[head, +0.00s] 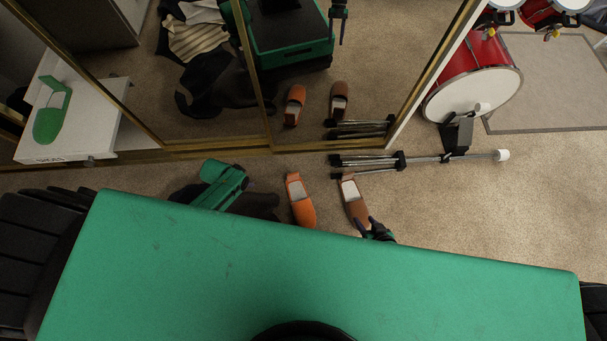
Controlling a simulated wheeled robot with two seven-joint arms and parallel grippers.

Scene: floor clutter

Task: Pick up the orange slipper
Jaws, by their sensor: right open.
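The orange slipper (300,202) lies on the carpet just past the far edge of my green base, its lower end close to that edge. A brown slipper (353,196) lies to its right. My right gripper (369,227) is open, at the lower end of the brown slipper and to the right of the orange one. I cannot tell whether it touches the brown slipper. A green part of my left arm shows to the left of the orange slipper; the left gripper's fingers do not show.
A mirrored sliding door (200,146) stands behind the slippers and reflects them. A folded black stand (430,158) lies at the right, near a red drum (472,75). Dark cloth (262,205) lies left of the orange slipper. Open carpet (500,200) spreads at the right.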

